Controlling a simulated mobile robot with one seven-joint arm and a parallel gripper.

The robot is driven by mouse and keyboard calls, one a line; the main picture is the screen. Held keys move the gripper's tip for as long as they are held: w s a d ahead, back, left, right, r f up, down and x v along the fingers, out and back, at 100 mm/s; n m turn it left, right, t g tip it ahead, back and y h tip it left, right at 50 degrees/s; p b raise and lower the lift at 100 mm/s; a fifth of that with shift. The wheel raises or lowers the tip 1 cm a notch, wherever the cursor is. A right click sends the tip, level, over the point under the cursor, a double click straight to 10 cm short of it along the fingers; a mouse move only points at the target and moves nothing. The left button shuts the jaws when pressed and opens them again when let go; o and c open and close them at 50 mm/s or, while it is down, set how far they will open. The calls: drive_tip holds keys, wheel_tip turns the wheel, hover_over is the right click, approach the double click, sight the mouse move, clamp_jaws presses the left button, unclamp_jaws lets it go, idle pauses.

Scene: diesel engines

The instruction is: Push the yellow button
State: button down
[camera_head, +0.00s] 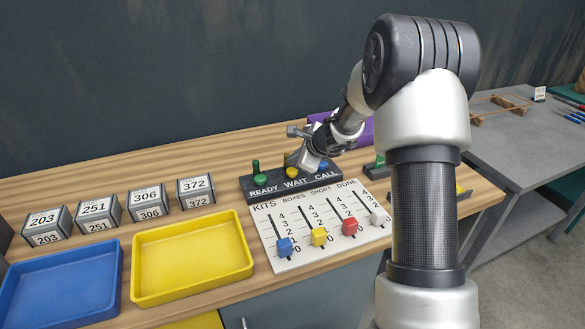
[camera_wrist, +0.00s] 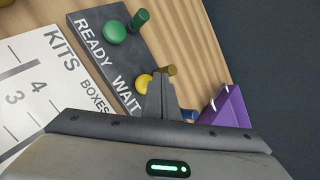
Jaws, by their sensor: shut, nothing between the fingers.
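The yellow button (camera_head: 291,172) sits above the word WAIT on the dark button panel (camera_head: 274,194), partly covered by my gripper. It also shows in the wrist view (camera_wrist: 144,82), just left of my fingertips, with a darker yellow post behind it. My gripper (camera_head: 304,165) is shut and empty, its fingertips close over the WAIT part of the panel. In the wrist view the fingertips (camera_wrist: 160,77) overlap the button's right edge. I cannot tell whether they touch it.
A green button (camera_head: 260,177) lies left on the panel, with a green post behind. A blue button (camera_head: 323,163) shows beyond my gripper. A white slider board (camera_head: 293,255) lies in front. Yellow (camera_head: 191,297) and blue (camera_head: 117,290) trays stand left; a purple bin (camera_head: 366,138) stands behind.

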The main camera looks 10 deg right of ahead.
drive_tip(key=shift+r+p, duration=2)
drive_tip(key=shift+r, duration=0.7)
wheel_tip(320, 180, up, 11)
drive_tip(key=n+p, duration=0.2)
drive_tip(key=n, duration=0.3)
hover_over(294, 172)
drive_tip(key=s+a, duration=0.4)
drive_tip(key=s, duration=0.2)
drive_tip(key=s+a+r+n+g+y+p, duration=0.1)
drive_tip(key=s+a+r+n, duration=0.2)
drive_tip(key=s+r+n, duration=0.35)
drive_tip(key=s+d+r+n+h+p, duration=0.1)
drive_tip(key=s+d+r+n, duration=0.1)
drive_tip(key=s, duration=0.7)
drive_tip(key=s+d+r+n+g+h+p, duration=0.1)
drive_tip(key=s+n, duration=0.4)
drive_tip(key=s, duration=0.5)
drive_tip(key=s+d+r+n+h+p, duration=0.1)
drive_tip(key=s+d+r+n+h, duration=0.1)
drive_tip(key=s, duration=0.7)
drive_tip(key=shift+s+d+r+n+g, duration=0.15)
drive_tip(key=shift+d+r+n+g, duration=0.3)
drive_tip(key=shift+r+n, duration=0.25)
drive_tip(key=shift+f, duration=0.1)
